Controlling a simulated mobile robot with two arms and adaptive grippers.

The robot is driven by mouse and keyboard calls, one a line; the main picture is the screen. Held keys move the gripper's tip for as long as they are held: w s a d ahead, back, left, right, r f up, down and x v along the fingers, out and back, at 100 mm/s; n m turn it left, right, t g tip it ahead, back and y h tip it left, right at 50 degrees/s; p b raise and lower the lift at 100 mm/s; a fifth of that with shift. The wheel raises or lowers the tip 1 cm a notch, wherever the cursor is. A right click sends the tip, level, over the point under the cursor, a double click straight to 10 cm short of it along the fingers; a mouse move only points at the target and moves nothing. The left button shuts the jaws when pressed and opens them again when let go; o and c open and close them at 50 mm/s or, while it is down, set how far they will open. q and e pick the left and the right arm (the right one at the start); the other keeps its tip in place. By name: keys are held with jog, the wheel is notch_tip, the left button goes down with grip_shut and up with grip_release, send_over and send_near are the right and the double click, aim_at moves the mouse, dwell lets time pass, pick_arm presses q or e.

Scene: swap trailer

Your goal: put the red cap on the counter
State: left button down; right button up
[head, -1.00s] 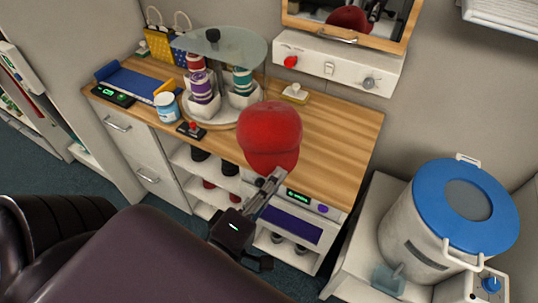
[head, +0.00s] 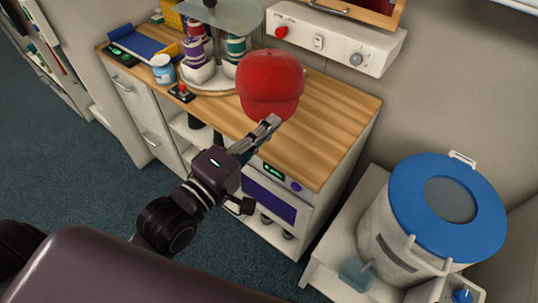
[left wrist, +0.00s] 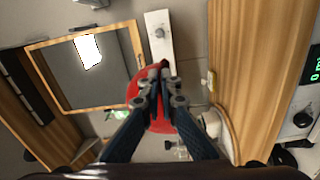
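The red cap (head: 270,82) is over the right half of the wooden counter (head: 335,112), crown up, brim toward me. My left gripper (head: 272,121) reaches in from below at the cap's brim and looks shut on it. In the left wrist view the fingers (left wrist: 159,76) are close together in front of the red cap (left wrist: 136,92), which they partly hide. I cannot tell whether the cap touches the counter top or hangs just above it. My right gripper is not in view.
A round stand with a glass top (head: 218,16) and stacked cups is left of the cap. A joystick (head: 182,92) and a white-blue tin (head: 162,69) stand farther left. A white switch panel (head: 335,40) is behind. The counter's right end is clear. A blue-lidded drum (head: 447,207) stands right.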

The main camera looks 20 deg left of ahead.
pick_arm(q)
notch_tip(320, 180, down, 20)
jog(key=b, duration=0.4)
jog(key=shift+d+r, duration=0.2)
jog(key=shift+r, duration=0.05)
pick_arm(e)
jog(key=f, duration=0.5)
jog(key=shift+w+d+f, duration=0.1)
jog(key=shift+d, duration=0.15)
pick_arm(q)
jog(key=shift+f+b, duration=0.2)
jog(key=shift+b, duration=0.1)
jog(key=c, duration=2.2)
grip_release()
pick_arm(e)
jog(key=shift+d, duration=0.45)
pick_arm(q)
jog(key=shift+o, duration=0.2)
jog(key=shift+r, duration=0.15)
